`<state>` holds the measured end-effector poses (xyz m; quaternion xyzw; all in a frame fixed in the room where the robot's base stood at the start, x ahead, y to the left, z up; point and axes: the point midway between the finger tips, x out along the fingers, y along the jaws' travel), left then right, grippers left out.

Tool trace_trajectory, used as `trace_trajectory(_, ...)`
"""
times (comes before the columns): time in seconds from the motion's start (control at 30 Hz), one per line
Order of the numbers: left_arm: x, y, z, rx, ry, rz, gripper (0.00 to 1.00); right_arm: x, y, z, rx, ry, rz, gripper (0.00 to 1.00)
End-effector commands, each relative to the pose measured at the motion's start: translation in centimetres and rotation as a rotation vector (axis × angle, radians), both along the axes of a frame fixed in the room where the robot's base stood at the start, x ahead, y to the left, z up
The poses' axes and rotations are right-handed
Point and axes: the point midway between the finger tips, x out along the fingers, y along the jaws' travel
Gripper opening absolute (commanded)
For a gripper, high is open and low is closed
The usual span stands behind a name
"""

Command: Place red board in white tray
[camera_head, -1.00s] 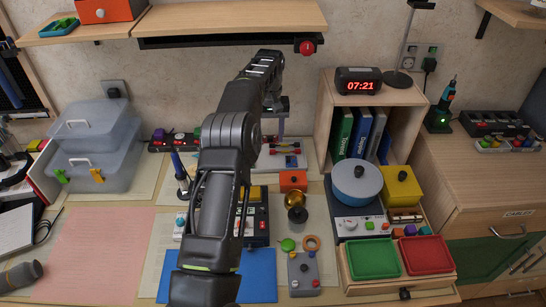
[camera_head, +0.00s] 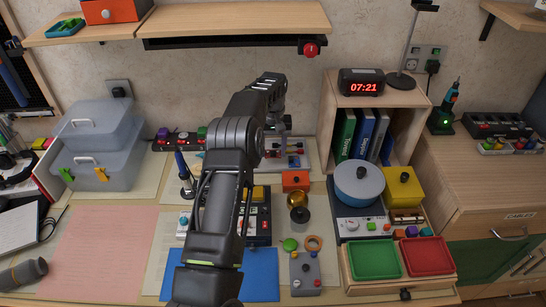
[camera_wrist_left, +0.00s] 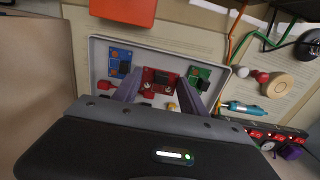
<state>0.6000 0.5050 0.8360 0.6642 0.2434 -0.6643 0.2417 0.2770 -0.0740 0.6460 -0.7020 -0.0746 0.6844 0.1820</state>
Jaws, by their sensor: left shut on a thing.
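The white tray (camera_head: 309,166) lies on the bench behind the orange box, partly hidden by my left arm in the head view. In the left wrist view the tray (camera_wrist_left: 226,72) has a blue board (camera_wrist_left: 120,62) on one side and a green board (camera_wrist_left: 199,76) on the other. The red board (camera_wrist_left: 160,78) is between the fingers of my left gripper (camera_wrist_left: 160,90), which is shut on it. The board lies within the tray's outline in that view; whether it touches the floor is unclear. The left gripper (camera_head: 284,128) is over the tray in the head view. My right gripper is not in view.
An orange box (camera_head: 295,181) stands in front of the tray. A power strip (camera_wrist_left: 268,133) and a teal tool (camera_wrist_left: 242,108) lie beside it. The wooden shelf box (camera_head: 327,125) stands to the right, and a shelf (camera_head: 235,20) hangs above. The pink mat (camera_head: 95,250) is clear.

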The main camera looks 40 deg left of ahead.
Motion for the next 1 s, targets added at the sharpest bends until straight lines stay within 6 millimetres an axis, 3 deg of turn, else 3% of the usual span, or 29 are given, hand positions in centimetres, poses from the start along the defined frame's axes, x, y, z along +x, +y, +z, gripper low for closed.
trace_trajectory(0.27,-0.1,-0.1,-3.3,-0.001,0.003,0.000,0.11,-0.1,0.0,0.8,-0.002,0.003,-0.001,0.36)
trace_trajectory(0.67,0.0,0.0,-4.1,-0.001,0.001,0.000,0.11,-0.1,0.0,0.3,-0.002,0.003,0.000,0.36)
trace_trajectory(0.7,0.0,0.0,-3.9,-0.001,0.001,0.000,0.52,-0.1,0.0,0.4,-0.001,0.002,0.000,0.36)
trace_trajectory(0.93,0.0,0.0,-3.9,-0.001,0.001,0.000,0.70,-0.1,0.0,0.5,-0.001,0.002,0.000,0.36)
trace_trajectory(1.0,0.0,0.0,-3.9,-0.001,0.001,0.000,0.72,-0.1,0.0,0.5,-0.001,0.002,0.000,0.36)
